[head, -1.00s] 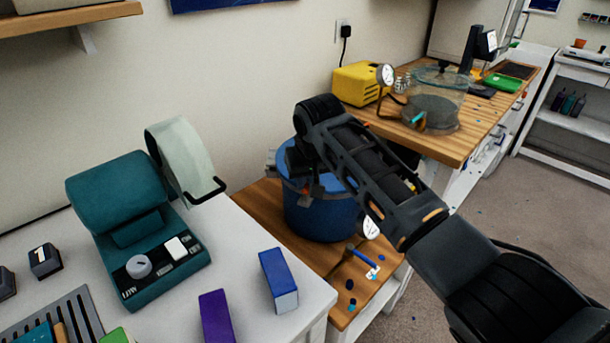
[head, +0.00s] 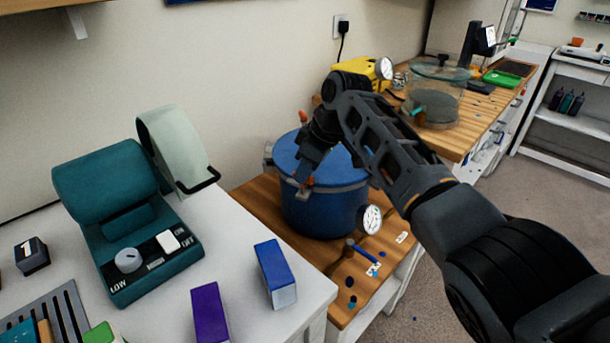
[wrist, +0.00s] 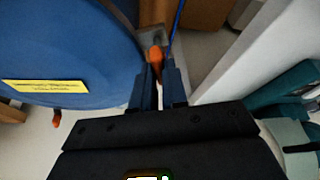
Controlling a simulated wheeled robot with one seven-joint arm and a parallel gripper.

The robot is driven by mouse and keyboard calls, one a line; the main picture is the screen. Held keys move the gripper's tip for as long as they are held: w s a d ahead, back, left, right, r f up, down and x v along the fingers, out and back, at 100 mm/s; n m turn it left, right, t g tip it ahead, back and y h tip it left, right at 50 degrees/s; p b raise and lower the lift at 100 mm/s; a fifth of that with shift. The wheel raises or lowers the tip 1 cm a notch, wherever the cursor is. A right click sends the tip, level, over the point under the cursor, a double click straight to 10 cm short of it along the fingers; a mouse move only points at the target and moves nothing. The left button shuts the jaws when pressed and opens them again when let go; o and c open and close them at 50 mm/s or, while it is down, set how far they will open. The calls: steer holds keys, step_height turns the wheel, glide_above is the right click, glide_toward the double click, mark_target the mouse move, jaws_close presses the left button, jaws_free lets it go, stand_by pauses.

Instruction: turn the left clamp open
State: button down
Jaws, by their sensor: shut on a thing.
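The blue pot (head: 325,212) stands on the low wooden bench, with a flat lid and metal clamps with orange handles at its rim. My gripper (head: 304,186) is at the rim on the side of the pot facing the white table. In the wrist view my gripper (wrist: 159,75) is shut on the left clamp's orange handle (wrist: 156,54), which shows between the two fingers. Another orange handle (wrist: 57,119) shows farther along the rim. My arm covers the right part of the lid in the head view.
A round gauge (head: 371,219) and a blue-handled valve (head: 362,253) sit at the pot's front. The white table (head: 235,292) with the teal machine (head: 105,185) is close on the left. A yellow pump (head: 354,70) and a clear chamber (head: 436,100) stand on the bench behind.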

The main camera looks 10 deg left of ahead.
steer(key=shift+n, duration=0.4)
steer(key=c, duration=1.1)
jaws_free()
steer(key=shift+c, duration=0.2)
steer(key=w+v, duration=0.1)
steer(key=v, duration=0.6)
steer(key=shift+s+d+r+b, duration=0.2)
steer(key=shift+s+r+b, duration=0.2)
steer(key=shift+s+b, duration=0.05)
